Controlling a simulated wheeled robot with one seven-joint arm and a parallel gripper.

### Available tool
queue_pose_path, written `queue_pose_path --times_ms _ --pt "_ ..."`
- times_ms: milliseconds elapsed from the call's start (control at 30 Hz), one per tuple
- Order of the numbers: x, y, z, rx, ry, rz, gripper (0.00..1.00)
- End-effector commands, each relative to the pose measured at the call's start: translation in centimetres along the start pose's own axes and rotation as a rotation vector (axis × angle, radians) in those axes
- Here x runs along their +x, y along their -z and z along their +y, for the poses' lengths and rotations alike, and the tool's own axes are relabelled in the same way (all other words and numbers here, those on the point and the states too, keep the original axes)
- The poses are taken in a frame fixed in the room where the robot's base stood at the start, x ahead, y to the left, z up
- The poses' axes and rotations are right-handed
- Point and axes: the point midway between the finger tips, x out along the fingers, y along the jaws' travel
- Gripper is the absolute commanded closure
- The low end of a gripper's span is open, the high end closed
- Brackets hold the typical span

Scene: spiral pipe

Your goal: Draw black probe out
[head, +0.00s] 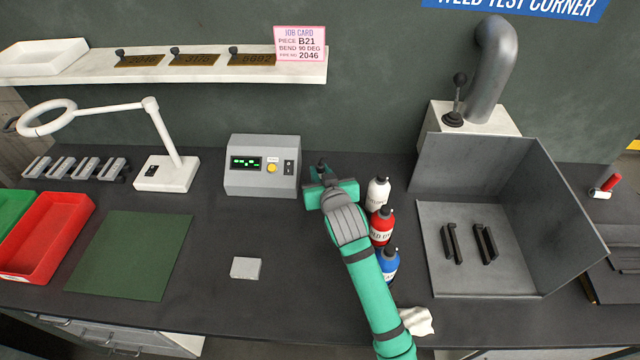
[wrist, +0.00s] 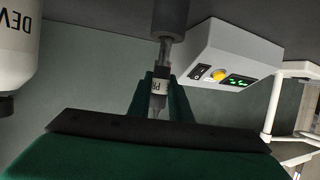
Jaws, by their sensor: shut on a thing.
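My gripper (head: 322,183) is beside the right side of the grey control box, above the bench. It also shows in the wrist view (wrist: 160,100), with its two green fingers shut on a slim dark probe (wrist: 158,74) that has a white label. In the head view only the black end of the probe (head: 322,166) shows above the fingers. In the wrist view, which looks upside down, the probe runs in line with a thick dark cylinder (wrist: 167,22). I cannot tell how far the probe sits inside it.
The grey control box (head: 262,166) with a green display stands close left. White (head: 378,194), red (head: 382,227) and blue (head: 389,266) bottles stand close right, beside my arm. A metal booth (head: 470,275) stands further right.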

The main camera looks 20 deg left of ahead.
Motion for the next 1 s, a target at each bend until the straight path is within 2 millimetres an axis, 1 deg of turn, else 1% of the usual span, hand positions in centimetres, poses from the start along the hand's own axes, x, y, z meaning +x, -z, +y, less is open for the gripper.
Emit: queue_pose_path --times_ms 733,1000 --pt "-0.9 2.4 0.0 0.0 -0.001 0.001 1.0" --pt "-1.2 3.3 -0.3 -0.001 0.003 0.0 1.0"
